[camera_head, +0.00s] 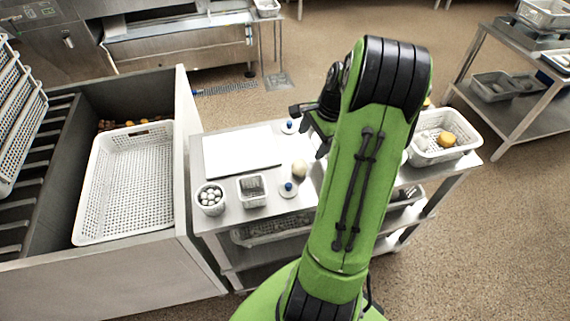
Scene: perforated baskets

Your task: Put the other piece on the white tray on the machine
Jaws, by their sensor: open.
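A large white perforated tray (130,190) lies inside the grey machine (180,140) at the left and looks empty. A pale beige round piece (299,168) rests on the worktable, left of my arm. An orange-yellow round piece (446,139) lies in a white perforated basket (432,157) at the table's right end. My gripper (305,118) is above the worktable, partly hidden behind my green arm. It is open, and I see nothing held in it. It is apart from the beige piece.
The worktable holds a flat white board (240,150), a cup of white balls (211,196), a small basket (251,188) and two blue-knobbed items (288,189) (289,126). The machine's side wall stands between table and tray. My arm hides part of the table.

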